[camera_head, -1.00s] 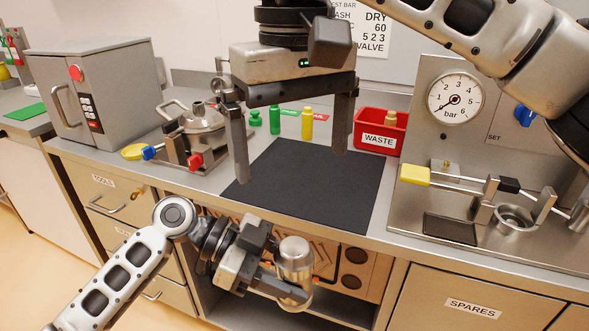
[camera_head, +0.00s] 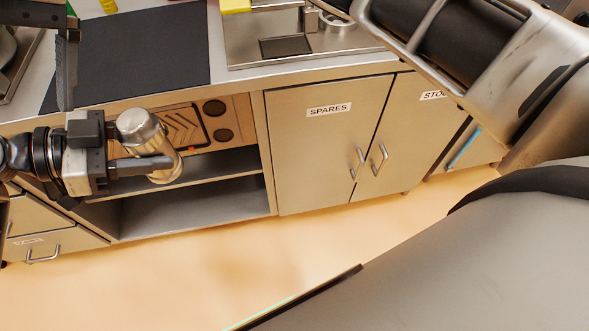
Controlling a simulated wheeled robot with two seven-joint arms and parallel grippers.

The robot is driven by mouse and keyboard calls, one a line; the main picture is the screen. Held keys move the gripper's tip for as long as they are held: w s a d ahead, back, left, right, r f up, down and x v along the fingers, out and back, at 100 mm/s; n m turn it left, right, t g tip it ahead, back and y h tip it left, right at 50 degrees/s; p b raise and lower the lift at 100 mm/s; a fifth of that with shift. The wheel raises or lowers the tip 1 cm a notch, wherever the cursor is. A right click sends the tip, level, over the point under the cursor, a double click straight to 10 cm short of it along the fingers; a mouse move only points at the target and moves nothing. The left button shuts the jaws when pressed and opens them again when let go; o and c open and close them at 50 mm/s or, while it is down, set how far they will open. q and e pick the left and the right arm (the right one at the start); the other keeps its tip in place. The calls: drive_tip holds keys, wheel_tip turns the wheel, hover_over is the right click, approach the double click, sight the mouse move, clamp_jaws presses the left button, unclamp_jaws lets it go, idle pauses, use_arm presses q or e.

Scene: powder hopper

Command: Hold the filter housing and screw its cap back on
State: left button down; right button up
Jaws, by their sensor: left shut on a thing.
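The filter housing (camera_head: 138,124) is a silvery metal cylinder with a rounded top, slightly tilted, in front of the open shelf under the bench. My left gripper (camera_head: 152,164) is shut on it and hides part of its side. I cannot tell whether the rounded top is the cap or the housing's own end; no separate loose cap is identifiable. One finger of my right gripper (camera_head: 66,70) shows at the upper left, in front of the mat's left edge, apart from the housing.
A black mat (camera_head: 145,45) lies on the steel bench at upper left. A fixture panel (camera_head: 245,40) with a dark recess is right of it. Below are the open shelf (camera_head: 210,205), the SPARES cupboard (camera_head: 325,155) and clear floor (camera_head: 200,270).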

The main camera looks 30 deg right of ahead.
drive_tip(key=a+r+m+g+y, duration=0.1)
drive_tip(key=a+m+g+y, duration=0.2)
drive_tip(key=a+m+y, duration=0.35)
drive_tip(key=w+d+m+t+y, duration=0.5)
drive_tip(key=w+m+t+y, duration=0.4)
drive_tip(key=m, duration=0.5)
drive_tip(key=w+d+f+m+t+h, duration=0.3)
drive_tip(key=d+f+m+t+h, duration=0.35)
drive_tip(key=m, duration=0.65)
drive_tip(key=w+d+f+m+t+h, duration=0.3)
drive_tip(key=d+f+m+t, duration=0.55)
drive_tip(key=m, duration=0.45)
drive_tip(key=s+d+f+m+g+h, duration=0.3)
drive_tip(key=s+d+f+m, duration=0.3)
drive_tip(key=s+f+m, duration=0.5)
drive_tip(key=s+d+f+m+g+h, duration=0.3)
drive_tip(key=s+d+f+m+h, duration=0.2)
drive_tip(key=s+f+m, duration=0.6)
drive_tip(key=d+m, duration=0.2)
drive_tip(key=m, duration=0.4)
drive_tip(key=shift+g+h, duration=0.3)
use_arm(q)
drive_tip(key=shift+r, duration=0.2)
use_arm(e)
drive_tip(key=shift+f, duration=0.1)
